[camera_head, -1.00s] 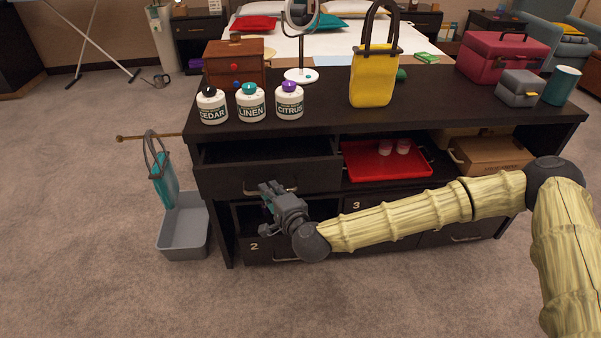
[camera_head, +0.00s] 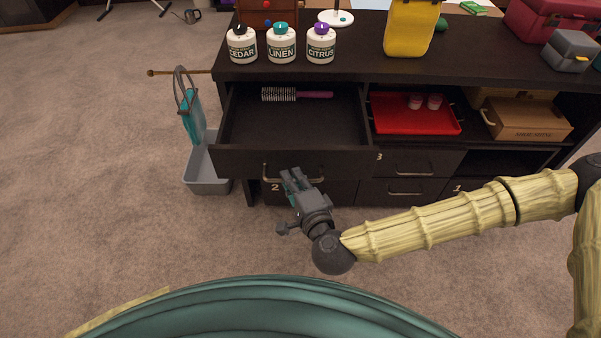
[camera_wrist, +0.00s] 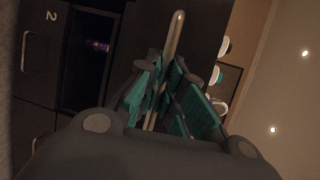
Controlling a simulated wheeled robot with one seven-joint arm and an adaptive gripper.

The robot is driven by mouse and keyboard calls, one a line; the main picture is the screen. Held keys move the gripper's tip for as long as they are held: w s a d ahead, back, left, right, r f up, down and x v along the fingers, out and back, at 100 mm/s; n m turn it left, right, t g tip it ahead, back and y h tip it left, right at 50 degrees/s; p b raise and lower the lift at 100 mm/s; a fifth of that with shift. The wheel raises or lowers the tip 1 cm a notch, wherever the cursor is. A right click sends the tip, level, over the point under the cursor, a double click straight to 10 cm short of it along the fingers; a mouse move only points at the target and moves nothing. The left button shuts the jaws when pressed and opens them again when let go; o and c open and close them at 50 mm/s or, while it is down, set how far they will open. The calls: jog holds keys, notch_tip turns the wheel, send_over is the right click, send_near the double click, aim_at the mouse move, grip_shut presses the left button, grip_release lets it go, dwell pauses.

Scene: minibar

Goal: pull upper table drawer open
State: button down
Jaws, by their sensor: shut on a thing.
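The upper table drawer (camera_head: 240,160) is pulled well out of the dark table in the head view. A hairbrush (camera_head: 297,95) with a purple handle lies inside it toward the back. The drawer's bar handle (camera_head: 268,172) is on its front face. My gripper (camera_head: 290,178) is at the drawer front, shut on this handle. In the wrist view the handle (camera_wrist: 176,35) runs between the teal finger pads of my gripper (camera_wrist: 165,85). The fingers partly hide the handle.
Cedar (camera_head: 242,44), linen (camera_head: 281,43) and citrus (camera_head: 321,44) bottles stand on the table top (camera_head: 365,40). A red tray (camera_head: 400,126) sits in the open shelf to the right. A grey bin (camera_head: 207,172) stands on the floor left of the table.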

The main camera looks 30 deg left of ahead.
jog(key=c, duration=1.5)
grip_release()
jog(key=shift+d, duration=0.1)
jog(key=shift+v, duration=3.7)
